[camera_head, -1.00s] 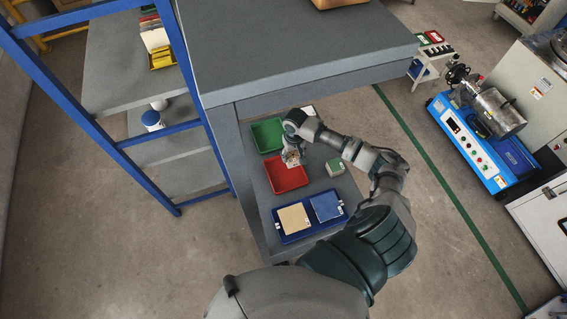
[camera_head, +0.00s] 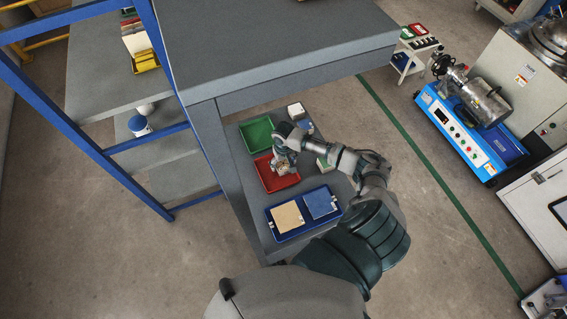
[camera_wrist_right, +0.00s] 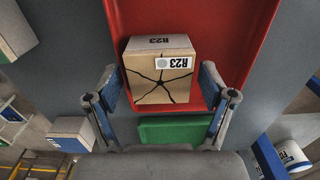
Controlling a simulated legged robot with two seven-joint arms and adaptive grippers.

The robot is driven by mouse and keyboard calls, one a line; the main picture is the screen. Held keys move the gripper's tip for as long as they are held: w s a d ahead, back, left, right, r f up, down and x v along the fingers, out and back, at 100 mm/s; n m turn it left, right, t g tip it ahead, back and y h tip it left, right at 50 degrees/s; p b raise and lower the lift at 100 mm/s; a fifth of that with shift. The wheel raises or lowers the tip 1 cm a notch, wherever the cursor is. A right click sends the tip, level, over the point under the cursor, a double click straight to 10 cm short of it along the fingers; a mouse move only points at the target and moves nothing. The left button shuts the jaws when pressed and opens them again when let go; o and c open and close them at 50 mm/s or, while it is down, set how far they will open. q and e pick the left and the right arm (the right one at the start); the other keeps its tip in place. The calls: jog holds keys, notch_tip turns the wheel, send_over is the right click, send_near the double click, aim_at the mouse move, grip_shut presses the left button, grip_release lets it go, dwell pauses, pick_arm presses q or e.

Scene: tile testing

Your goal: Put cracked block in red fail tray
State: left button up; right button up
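The cracked block (camera_wrist_right: 160,85) is a tan cube with black crack lines and an R23 label. It sits between the two fingers of my right gripper (camera_wrist_right: 160,82) in the wrist view, with the finger pads at its sides. The red fail tray (camera_wrist_right: 235,35) lies beneath the block. In the head view the right gripper (camera_head: 284,165) is over the red tray (camera_head: 272,181), with the small block (camera_head: 285,168) partly hidden by the fingers. Whether the block touches the tray floor is not clear. My left gripper is not in view.
A green tray (camera_head: 257,134) stands beside the red one. A blue tray (camera_head: 278,237) holds a beige tile (camera_head: 287,217) and a blue tile (camera_head: 321,203). Other blocks stand at the back (camera_head: 297,111) and right (camera_head: 323,163). A grey upper shelf (camera_head: 270,50) overhangs behind.

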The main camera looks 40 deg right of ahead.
aim_at(284, 163)
notch_tip(284, 163, up, 12)
jog(key=p, duration=0.1)
dwell(0.6)
jog(key=shift+s, duration=0.1)
dwell(0.4)
